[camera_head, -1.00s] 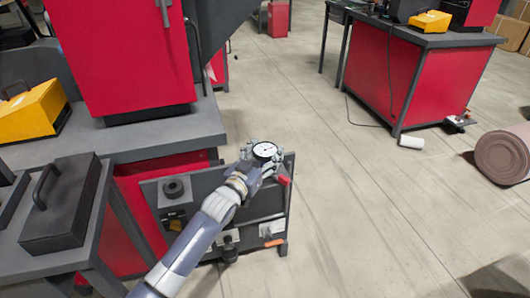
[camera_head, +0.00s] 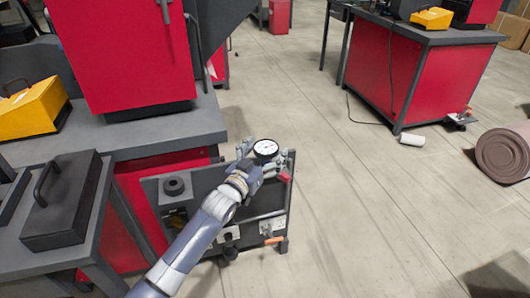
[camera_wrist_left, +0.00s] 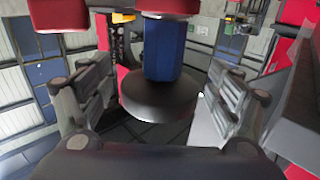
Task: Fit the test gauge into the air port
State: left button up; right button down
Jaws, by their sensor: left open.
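The test gauge (camera_head: 266,147), with a white round dial and dark rim, sits face up over the far edge of a grey cart in the head view. My left gripper (camera_head: 262,167) is just in front of and below it, partly hiding what is under the dial. In the left wrist view my left gripper (camera_wrist_left: 158,98) is open, its fingers spread wide. A dark disc (camera_wrist_left: 158,101) on a blue stem (camera_wrist_left: 163,50) shows between them without visible finger contact; I cannot tell whether this is the gauge. The air port cannot be made out. My right gripper is not in view.
The grey cart (camera_head: 147,190) carries a black round knob-like part (camera_head: 174,187). A red part (camera_head: 285,177) is at its right end. A red machine on a grey bench (camera_head: 150,136) stands at left. Open floor (camera_head: 360,220) lies to the right, with a brown roll (camera_head: 502,155).

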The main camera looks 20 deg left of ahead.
pick_arm(q)
jog(key=s+a, duration=0.2)
jog(key=s, duration=1)
jog(key=s+f+g+y, duration=0.1)
jog(key=s+f+g, duration=0.4)
jog(key=f, duration=0.6)
jog(key=s+f+g+y, duration=0.1)
jog(key=s+f+g, duration=0.1)
jog(key=s+f, duration=0.75)
jog(key=s+f+g+y, duration=0.1)
jog(key=s+f+g, duration=0.3)
jog(key=f, duration=1)
jog(key=s+d+f+g, duration=0.2)
jog(key=s+f+g, duration=0.35)
jog(key=s, duration=0.75)
jog(key=s+a+f+p, duration=0.1)
jog(key=s+p, duration=0.7)
jog(key=s+a+f+p, duration=0.1)
jog(key=s+a+p, duration=0.1)
jog(key=s+p, duration=0.6)
jog(key=shift+s+a, duration=0.3)
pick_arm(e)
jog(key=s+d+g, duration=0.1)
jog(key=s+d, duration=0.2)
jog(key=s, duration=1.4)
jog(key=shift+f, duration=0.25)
